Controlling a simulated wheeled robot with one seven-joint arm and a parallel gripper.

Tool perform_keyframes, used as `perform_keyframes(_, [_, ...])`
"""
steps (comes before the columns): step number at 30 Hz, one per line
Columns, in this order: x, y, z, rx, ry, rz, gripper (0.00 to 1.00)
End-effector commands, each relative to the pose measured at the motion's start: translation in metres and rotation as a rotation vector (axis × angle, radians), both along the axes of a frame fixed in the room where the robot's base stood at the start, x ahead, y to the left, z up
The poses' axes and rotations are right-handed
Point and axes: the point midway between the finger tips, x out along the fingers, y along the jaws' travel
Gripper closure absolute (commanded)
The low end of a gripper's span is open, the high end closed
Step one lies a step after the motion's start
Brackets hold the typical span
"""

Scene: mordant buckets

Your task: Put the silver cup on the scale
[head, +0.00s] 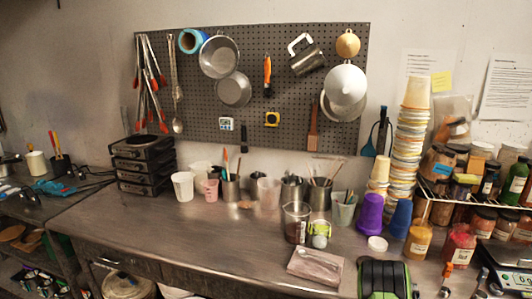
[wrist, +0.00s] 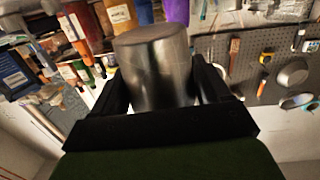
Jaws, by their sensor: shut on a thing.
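The silver cup (wrist: 153,75) is a plain metal cylinder between the two black fingers of my gripper (wrist: 158,66) in the wrist view. My gripper is shut on it. In the head view my green and black gripper (head: 386,278) is at the bottom edge, right of centre, over the front of the table. I cannot make out the cup there; the gripper seems to hide it. The scale (head: 511,256) appears at the right edge of the head view, partly cut off, to the right of my gripper.
Small bottles, including an orange-red jar (head: 459,243), stand between my gripper and the scale. A rack of jars (head: 478,190) is behind the scale.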

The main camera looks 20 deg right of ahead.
Motion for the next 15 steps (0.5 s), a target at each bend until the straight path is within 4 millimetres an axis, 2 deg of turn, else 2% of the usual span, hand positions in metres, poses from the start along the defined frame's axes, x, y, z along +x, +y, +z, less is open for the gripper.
perform_keyframes(8, [0.037, 0.071, -0.044, 0.003, 0.000, 0.164, 0.54])
perform_keyframes(11, [0.054, 0.114, -0.063, 0.006, 0.000, 0.251, 0.54])
perform_keyframes(14, [0.070, 0.172, -0.082, 0.008, -0.001, 0.358, 0.54])
perform_keyframes(15, [0.075, 0.198, -0.087, 0.009, -0.002, 0.402, 0.54])
